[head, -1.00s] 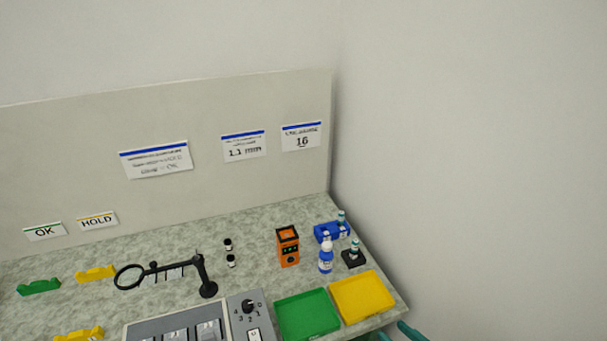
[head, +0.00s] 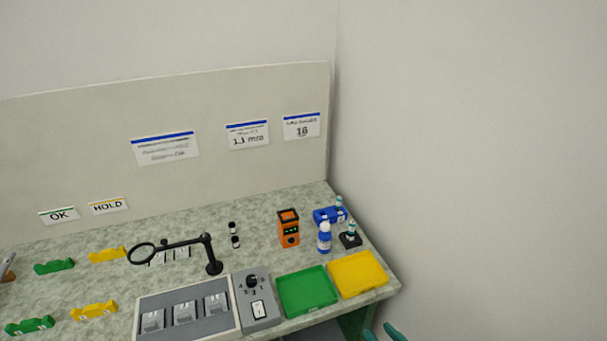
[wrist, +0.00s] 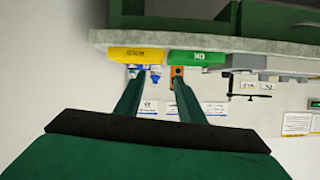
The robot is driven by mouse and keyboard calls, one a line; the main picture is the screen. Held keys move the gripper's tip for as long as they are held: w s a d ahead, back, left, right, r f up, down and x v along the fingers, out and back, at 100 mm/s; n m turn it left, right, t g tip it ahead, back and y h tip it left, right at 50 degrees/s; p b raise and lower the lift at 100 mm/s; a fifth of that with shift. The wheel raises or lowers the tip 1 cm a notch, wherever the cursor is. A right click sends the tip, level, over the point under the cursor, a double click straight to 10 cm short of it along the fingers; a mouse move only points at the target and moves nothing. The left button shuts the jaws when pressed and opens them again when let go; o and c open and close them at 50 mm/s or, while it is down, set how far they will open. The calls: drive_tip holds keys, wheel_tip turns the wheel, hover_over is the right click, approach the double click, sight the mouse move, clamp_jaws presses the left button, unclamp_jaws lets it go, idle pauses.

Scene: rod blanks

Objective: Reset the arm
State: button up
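My gripper shows in the wrist view (wrist: 157,80) with its two green fingers spread apart and nothing between them. In the head view, the teal tips of my gripper (head: 385,334) show at the bottom edge, in front of the bench's right end. The rest of my arm is out of that view. The wrist view is upside down and looks toward the bench edge. The yellow tray (wrist: 135,54) and green tray (wrist: 195,58) appear beyond the fingers, with no contact visible.
A wall stands right. Bare floor space is not visible.

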drive_tip(key=s+a+f+m+h, duration=0.55)
drive_tip(key=s+a+f, duration=0.35)
drive_tip(key=a+f, duration=0.3)
drive_tip(key=s+a+r+n+t, duration=0.1)
drive_tip(key=s+a+r, duration=0.2)
drive_tip(key=s, duration=0.6)
drive_tip(key=s+a+r+n+t, duration=0.1)
drive_tip(key=s+a+r, duration=0.3)
drive_tip(key=s+r, duration=0.2)
drive_tip(key=s, duration=0.2)
drive_tip(key=shift+s+r+t+y, duration=0.2)
drive_tip(key=shift+s+t+y, duration=0.15)
drive_tip(key=shift+t, duration=0.05)
